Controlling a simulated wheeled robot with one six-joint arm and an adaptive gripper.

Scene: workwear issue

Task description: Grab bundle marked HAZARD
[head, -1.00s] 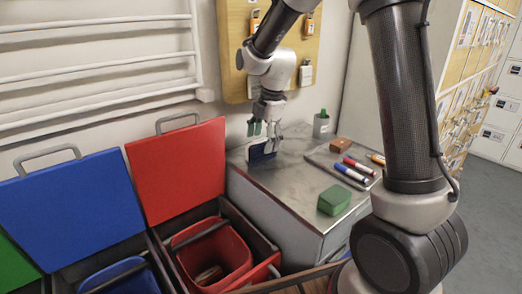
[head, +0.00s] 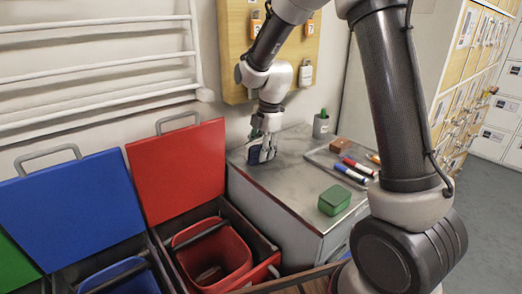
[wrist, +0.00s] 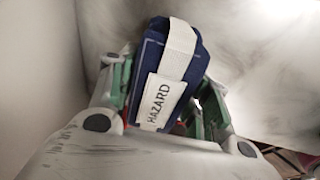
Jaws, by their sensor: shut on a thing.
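The bundle marked HAZARD (wrist: 188,62) is dark blue folded cloth with a pale strap and a white label. In the wrist view it sits between the green-padded fingers of my gripper (wrist: 163,98), which is shut on it. In the head view my gripper (head: 263,148) is over the back left of the grey metal cabinet top (head: 285,178). Only a small dark part of the bundle (head: 253,153) shows beside the fingers there. I cannot tell whether the bundle touches the top.
A green box (head: 334,201), a tray with markers (head: 351,172) and a grey cup (head: 321,125) stand on the cabinet. Open bins with a red lid (head: 178,172) and a blue lid (head: 70,210) are at left. A wooden key board (head: 237,50) hangs behind.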

